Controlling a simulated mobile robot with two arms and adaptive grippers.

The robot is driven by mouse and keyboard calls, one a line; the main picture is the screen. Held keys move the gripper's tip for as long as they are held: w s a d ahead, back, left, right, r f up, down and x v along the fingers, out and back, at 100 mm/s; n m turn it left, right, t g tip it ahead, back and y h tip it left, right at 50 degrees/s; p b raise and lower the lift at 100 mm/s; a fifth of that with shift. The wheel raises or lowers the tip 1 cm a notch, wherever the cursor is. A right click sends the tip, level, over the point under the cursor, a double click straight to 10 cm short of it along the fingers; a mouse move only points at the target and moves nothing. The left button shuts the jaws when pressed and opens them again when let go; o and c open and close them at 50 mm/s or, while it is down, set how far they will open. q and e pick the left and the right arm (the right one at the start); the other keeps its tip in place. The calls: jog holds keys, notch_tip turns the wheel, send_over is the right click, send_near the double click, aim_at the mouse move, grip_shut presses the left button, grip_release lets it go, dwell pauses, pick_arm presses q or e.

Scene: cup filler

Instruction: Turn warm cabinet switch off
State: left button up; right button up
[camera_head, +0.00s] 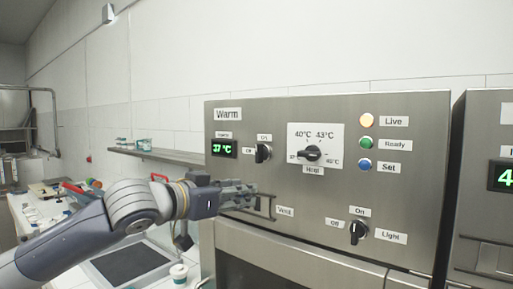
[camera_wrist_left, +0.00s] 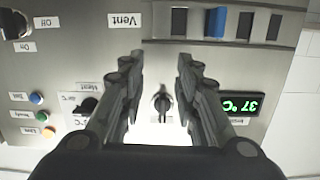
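The warm cabinet (camera_head: 400,200) has a steel front with a "Warm" label at its upper left. Its black switch knob (camera_head: 263,153) is right of the green 37 °C display, with "On" above and "Off" to its left. The knob's handle looks roughly upright, toward "On". My left gripper (camera_head: 252,190) is in front of the panel, below the switch in the head view. In the left wrist view, which is upside down, its fingers (camera_wrist_left: 160,57) are open and apart, with the switch knob (camera_wrist_left: 162,100) seen between them. Nothing is held. My right gripper is not in view.
The temperature dial (camera_head: 312,153) and three coloured lights lie right of the switch. The vent slider with a blue tab (camera_wrist_left: 215,22) is near the fingertips. A light switch (camera_head: 357,232) is lower right. Another cabinet (camera_head: 485,220) stands at the right.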

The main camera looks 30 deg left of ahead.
pick_arm(q)
jog(key=t, duration=0.2)
send_near(256, 146)
jog(key=s, duration=0.2)
jog(key=shift+n, duration=0.4)
jog(key=w+p, duration=0.9)
jog(key=p, duration=0.1)
jog(key=shift+w+d+r, duration=0.2)
jog(key=shift+d+r, duration=0.15)
jog(key=shift+r, duration=0.05)
jog(key=shift+w+d+f+p, duration=0.15)
jog(key=shift+w+p, duration=0.25)
jog(key=shift+w, duration=0.6)
jog(key=shift+c, duration=0.2)
grip_shut()
